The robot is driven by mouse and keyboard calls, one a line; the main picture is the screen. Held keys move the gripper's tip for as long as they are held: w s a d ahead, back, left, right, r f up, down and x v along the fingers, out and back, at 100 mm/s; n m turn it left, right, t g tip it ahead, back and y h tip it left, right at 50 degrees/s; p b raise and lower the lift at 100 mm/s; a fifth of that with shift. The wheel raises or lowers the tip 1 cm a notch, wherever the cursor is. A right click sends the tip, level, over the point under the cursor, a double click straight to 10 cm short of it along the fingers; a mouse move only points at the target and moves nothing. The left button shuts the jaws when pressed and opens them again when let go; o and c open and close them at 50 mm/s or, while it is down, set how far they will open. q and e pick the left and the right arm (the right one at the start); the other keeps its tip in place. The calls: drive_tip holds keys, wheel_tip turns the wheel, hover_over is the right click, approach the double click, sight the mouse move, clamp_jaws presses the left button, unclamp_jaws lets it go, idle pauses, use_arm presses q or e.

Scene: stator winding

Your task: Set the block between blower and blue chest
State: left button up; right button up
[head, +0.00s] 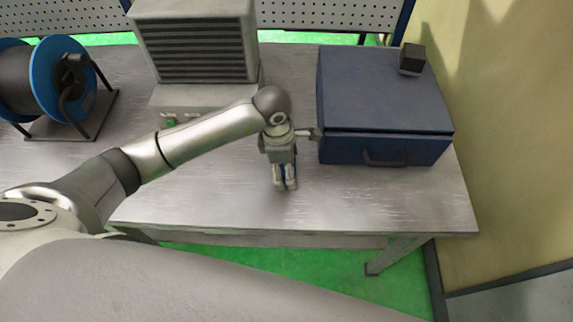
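A small dark block (411,58) sits on top of the blue chest (375,95), near its back right corner. The blower (195,48), a grey box with a dark slatted front, stands at the back of the table, left of the chest. My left gripper (285,184) points down over the table in front of the gap between them, apart from the block. Its fingertips look close together, with a blue patch between the fingers; I cannot tell whether they hold anything. My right gripper is not in view.
A blue cable reel (52,80) stands on the grey table (400,205) at the left. Pegboard (300,14) runs along the back and a yellowish wall (510,140) stands at the right. The tabletop in front of the chest is clear.

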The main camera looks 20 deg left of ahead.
use_arm(q)
drive_tip(key=shift+r, duration=0.2)
drive_tip(key=shift+w+a+r, duration=0.1)
drive_tip(key=shift+r, duration=0.25)
wheel_tip(320, 180, up, 11)
drive_tip(key=a+b, duration=0.1)
drive_tip(key=b, duration=0.2)
drive_tip(key=shift+s, duration=0.3)
